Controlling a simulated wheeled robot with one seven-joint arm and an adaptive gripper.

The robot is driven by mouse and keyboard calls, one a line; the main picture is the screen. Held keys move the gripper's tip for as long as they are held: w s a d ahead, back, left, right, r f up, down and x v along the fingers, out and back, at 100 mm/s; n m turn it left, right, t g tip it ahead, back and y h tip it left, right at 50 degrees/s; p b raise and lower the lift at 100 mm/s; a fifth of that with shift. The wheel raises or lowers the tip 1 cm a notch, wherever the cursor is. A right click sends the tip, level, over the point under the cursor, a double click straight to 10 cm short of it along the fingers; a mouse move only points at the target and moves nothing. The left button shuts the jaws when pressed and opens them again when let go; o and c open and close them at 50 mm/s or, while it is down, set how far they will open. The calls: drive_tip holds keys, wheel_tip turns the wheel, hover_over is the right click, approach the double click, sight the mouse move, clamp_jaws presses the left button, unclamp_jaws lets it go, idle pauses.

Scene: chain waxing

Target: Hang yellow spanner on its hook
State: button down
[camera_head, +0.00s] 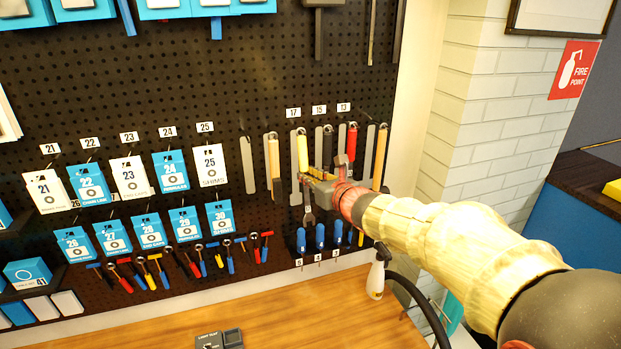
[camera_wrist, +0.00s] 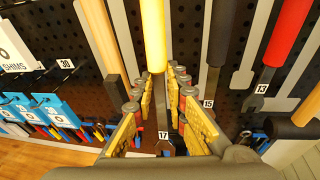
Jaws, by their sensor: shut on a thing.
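The yellow spanner has a yellow handle (camera_head: 302,152) and a grey open-jaw end (camera_head: 309,218) pointing down. It is upright in front of the pegboard, below the label 17. In the wrist view its yellow handle (camera_wrist: 153,38) runs to the top edge. My gripper (camera_head: 318,184) is at the spanner, below the handle. In the wrist view my gripper's fingers (camera_wrist: 160,85) are on either side of the spanner's metal shaft and shut on it. The hook is not clearly visible, and I cannot tell whether the spanner touches it.
A black-handled spanner (camera_head: 327,145) and a red-handled spanner (camera_head: 352,142) hang close on the right. A wooden-handled tool (camera_head: 274,165) hangs on the left. Blue-handled screwdrivers (camera_head: 320,236) hang below. Numbered packets (camera_head: 131,176) fill the board's left side. The wooden bench (camera_head: 290,318) is mostly clear.

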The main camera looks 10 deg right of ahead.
drive_tip(key=shift+w+b, duration=0.2)
drive_tip(key=shift+b, duration=0.55)
drive_tip(key=shift+w+a+f+t+y+b, duration=0.15)
drive_tip(key=shift+w+t+b, duration=0.35)
drive_tip(key=shift+b, duration=2)
drive_tip(key=shift+w+a+f+t+y+b, duration=0.15)
drive_tip(key=shift+w+t+b, duration=0.3)
drive_tip(key=shift+b, duration=2)
drive_tip(key=shift+w+t+b, duration=0.2)
drive_tip(key=shift+t+b, duration=0.05)
drive_tip(key=shift+b, duration=1.05)
drive_tip(key=c, duration=1.7)
unclamp_jaws()
drive_tip(key=shift+c, duration=0.2)
drive_tip(key=shift+o, duration=0.3)
